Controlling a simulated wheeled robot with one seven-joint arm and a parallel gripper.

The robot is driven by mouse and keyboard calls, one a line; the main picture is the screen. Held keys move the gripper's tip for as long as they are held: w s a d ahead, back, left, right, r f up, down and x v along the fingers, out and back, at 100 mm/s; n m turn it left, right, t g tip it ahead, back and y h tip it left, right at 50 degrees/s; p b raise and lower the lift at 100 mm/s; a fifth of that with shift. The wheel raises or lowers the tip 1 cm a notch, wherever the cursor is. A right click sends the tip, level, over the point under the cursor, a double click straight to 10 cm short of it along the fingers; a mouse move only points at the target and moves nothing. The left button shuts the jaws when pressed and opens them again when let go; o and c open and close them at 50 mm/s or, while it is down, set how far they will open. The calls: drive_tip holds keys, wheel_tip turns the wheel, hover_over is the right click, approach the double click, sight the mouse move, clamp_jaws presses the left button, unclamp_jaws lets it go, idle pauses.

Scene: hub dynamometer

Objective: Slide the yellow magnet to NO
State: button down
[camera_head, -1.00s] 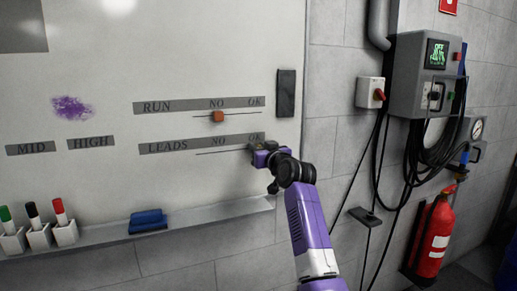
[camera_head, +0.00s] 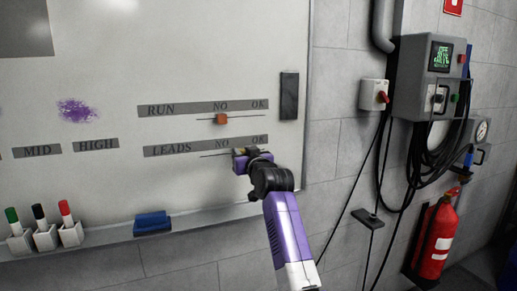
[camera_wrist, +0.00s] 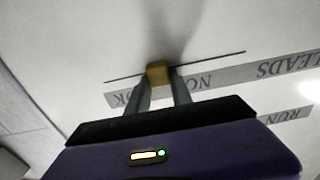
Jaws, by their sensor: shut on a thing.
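The yellow magnet (camera_wrist: 158,72) sits on the thin line beside the LEADS strip (camera_head: 180,149), between the NO and OK words, in the wrist view, which shows the lettering upside down. In the head view only a little of the magnet (camera_head: 240,150) shows, mostly hidden by my gripper (camera_head: 240,157). The two fingers of my gripper (camera_wrist: 159,79) are shut on the magnet from either side, at the board. The NO word of the LEADS strip (camera_head: 222,143) is to the left of the magnet in the head view.
An orange magnet (camera_head: 221,119) sits on the RUN line above, under its NO. A dark block (camera_head: 289,95) is on the board's right edge. Below, the ledge holds a blue eraser (camera_head: 152,222) and several markers (camera_head: 40,218).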

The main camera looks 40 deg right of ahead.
drive_tip(key=a, duration=0.2)
drive_tip(key=w+a, duration=0.1)
drive_tip(key=a, duration=0.3)
drive_tip(key=shift+w, duration=0.35)
drive_tip(key=c, duration=1.1)
unclamp_jaws()
drive_tip(key=shift+a, duration=0.15)
drive_tip(key=shift+s, duration=0.2)
drive_tip(key=b, duration=0.1)
approach(221, 151)
drive_tip(key=shift+s+a, duration=0.25)
drive_tip(key=shift+s, duration=0.35)
drive_tip(key=shift+r, duration=0.1)
